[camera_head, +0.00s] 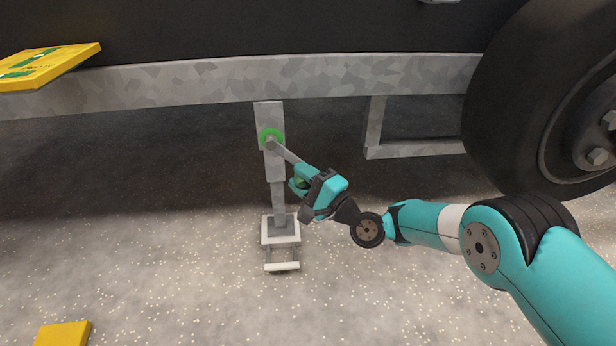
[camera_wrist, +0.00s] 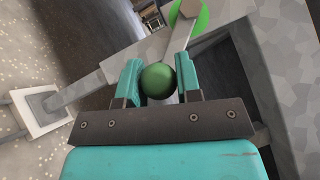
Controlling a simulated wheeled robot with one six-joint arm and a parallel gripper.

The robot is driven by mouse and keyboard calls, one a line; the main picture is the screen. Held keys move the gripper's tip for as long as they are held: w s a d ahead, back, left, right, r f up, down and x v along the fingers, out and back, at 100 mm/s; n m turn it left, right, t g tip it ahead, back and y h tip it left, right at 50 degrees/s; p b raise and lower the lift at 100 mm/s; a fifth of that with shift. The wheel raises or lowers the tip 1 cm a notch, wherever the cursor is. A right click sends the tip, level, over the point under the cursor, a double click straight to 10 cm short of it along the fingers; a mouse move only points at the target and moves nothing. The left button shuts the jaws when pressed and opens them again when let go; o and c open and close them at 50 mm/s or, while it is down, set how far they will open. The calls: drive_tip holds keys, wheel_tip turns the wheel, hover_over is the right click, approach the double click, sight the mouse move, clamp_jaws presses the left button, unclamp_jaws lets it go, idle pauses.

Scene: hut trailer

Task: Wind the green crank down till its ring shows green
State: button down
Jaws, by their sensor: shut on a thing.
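The crank (camera_head: 289,155) is a grey arm on the front of an upright grey jack leg (camera_head: 271,160). Its hub has a ring (camera_head: 264,137) that shows green around it. The crank arm points down and to the right. My gripper (camera_head: 300,184) is at the crank's outer end. In the wrist view a dark green ball knob (camera_wrist: 157,81) sits between the two teal fingers, and my gripper is shut on it. The green ring (camera_wrist: 204,17) also shows at the top of the wrist view. The leg's foot (camera_head: 281,229) stands on a pale plate on the ground.
A grey frame rail (camera_head: 200,82) runs across above the leg. A large black wheel (camera_head: 520,100) stands at the right. A yellow block with green marks (camera_head: 50,66) is at upper left, and another yellow object (camera_head: 63,335) is at lower left.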

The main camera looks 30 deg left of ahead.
drive_tip(key=shift+s+a+f, duration=0.25)
drive_tip(key=shift+f, duration=0.15)
drive_tip(key=c, duration=0.8)
unclamp_jaws()
drive_tip(key=shift+r, duration=0.1)
drive_tip(key=shift+d, duration=0.1)
drive_tip(key=shift+d, duration=0.25)
drive_tip(key=p+v, duration=1.6)
drive_tip(key=p, duration=0.4)
drive_tip(key=shift+d+f, duration=0.25)
drive_tip(key=shift+d, duration=0.1)
